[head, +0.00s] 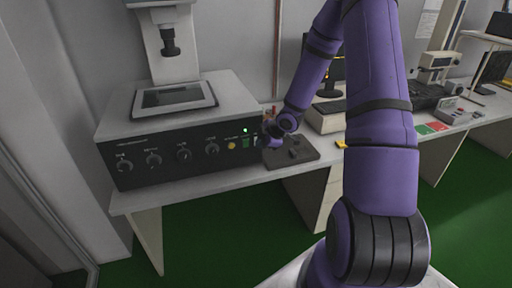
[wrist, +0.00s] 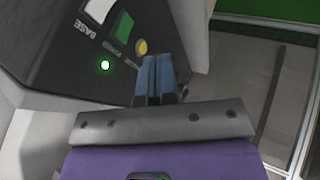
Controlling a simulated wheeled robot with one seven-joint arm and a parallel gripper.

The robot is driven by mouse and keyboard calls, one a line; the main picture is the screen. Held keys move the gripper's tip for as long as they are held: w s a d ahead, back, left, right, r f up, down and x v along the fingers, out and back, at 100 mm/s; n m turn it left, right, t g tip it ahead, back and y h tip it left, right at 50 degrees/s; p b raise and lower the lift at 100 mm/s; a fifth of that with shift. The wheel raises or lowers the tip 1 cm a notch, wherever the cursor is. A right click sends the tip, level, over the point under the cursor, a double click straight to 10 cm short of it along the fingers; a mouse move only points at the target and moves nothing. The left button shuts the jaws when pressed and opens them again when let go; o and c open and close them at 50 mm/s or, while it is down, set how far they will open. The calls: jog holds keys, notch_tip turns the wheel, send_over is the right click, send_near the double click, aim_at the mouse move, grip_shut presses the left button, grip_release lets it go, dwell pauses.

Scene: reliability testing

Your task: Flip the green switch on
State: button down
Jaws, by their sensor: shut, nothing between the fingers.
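The green switch (head: 246,142) is at the right end of the black front panel of a bench machine, just below a lit green lamp (head: 245,130). It shows as a green rectangle (wrist: 124,27) in the wrist view, beside a round yellow button (wrist: 141,47). My gripper (head: 265,141) is at the panel's right end, close to the switch. In the wrist view its blue fingers (wrist: 153,66) are together and empty, with their tips close to the yellow button. I cannot tell whether they touch the panel. The switch's position is too small to tell.
The machine (head: 185,150) has several knobs along its panel. A dark flat base (head: 300,158) lies on the bench under my gripper. A monitor and other equipment stand farther right. The green floor (head: 235,235) in front of the bench is clear.

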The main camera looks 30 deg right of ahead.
jog(key=v, duration=0.3)
jog(key=shift+s, duration=0.3)
dwell(0.3)
jog(key=s+a+r+m+g+h, duration=0.1)
jog(key=s+a+r+m+h, duration=0.2)
jog(key=r, duration=0.8)
jog(key=s+a+r+m+h, duration=0.2)
jog(key=s+r+m+h, duration=0.15)
jog(key=r, duration=0.75)
jog(key=s+a+r+m+y, duration=0.2)
jog(key=s+a+r, duration=0.3)
jog(key=s, duration=0.6)
jog(key=s+a+r+m+y, duration=0.2)
jog(key=s+a+r+m, duration=0.3)
jog(key=s, duration=0.6)
jog(key=shift+s+a+r+g, duration=0.35)
jog(key=shift+a+r+g, duration=0.05)
jog(key=shift+a, duration=0.55)
jog(key=c, duration=1.8)
grip_release()
jog(key=shift+c, duration=0.2)
